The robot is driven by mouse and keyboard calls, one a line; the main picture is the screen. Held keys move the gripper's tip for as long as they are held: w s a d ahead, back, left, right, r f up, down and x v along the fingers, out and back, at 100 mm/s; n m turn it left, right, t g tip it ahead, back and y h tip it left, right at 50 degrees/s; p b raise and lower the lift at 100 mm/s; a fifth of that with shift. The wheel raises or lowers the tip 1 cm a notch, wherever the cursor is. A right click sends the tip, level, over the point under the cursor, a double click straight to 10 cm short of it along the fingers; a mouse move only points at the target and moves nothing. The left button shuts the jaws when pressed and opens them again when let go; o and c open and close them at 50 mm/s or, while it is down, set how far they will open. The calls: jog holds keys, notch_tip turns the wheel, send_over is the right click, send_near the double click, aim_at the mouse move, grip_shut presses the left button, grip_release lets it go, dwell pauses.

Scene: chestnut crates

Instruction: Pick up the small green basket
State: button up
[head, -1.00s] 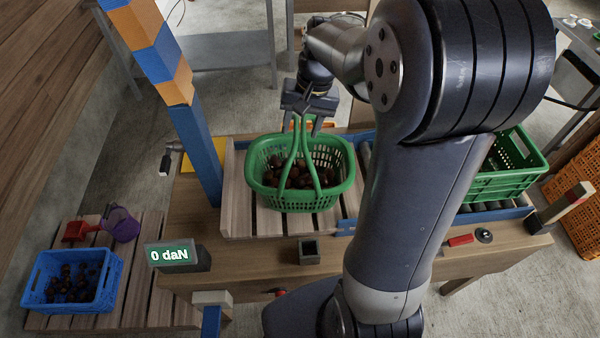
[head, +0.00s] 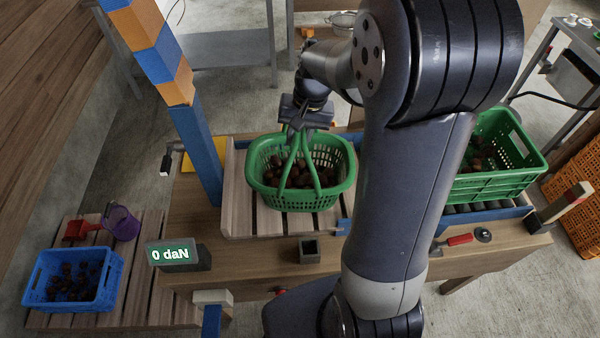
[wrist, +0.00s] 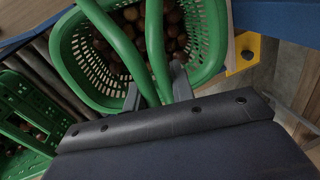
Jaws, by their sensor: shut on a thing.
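The small green basket (head: 330,198) sits on the wooden slatted platform of the workbench, with brown chestnuts (head: 300,172) inside. Its two green handles are raised and drawn together at the top. My gripper (head: 300,130) is above the basket, shut on the handles. The wrist view shows the gripper fingers (wrist: 155,90) at either side of the handles, with the basket (wrist: 85,68) and chestnuts below. I see no clear gap between the basket and the platform.
A larger green crate (head: 500,184) with chestnuts stands on rollers at the right. A display (head: 172,254) reading 0 daN is at the bench's front left. A blue crate (head: 100,290) of chestnuts sits on a low pallet. A blue and orange post (head: 195,150) rises close left of the basket.

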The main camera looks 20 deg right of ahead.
grip_shut()
jog(key=shift+r, duration=0.1)
dwell(0.8)
notch_tip(320, 180, up, 10)
dwell(0.6)
jog(key=shift+o, duration=0.8)
grip_release()
grip_shut()
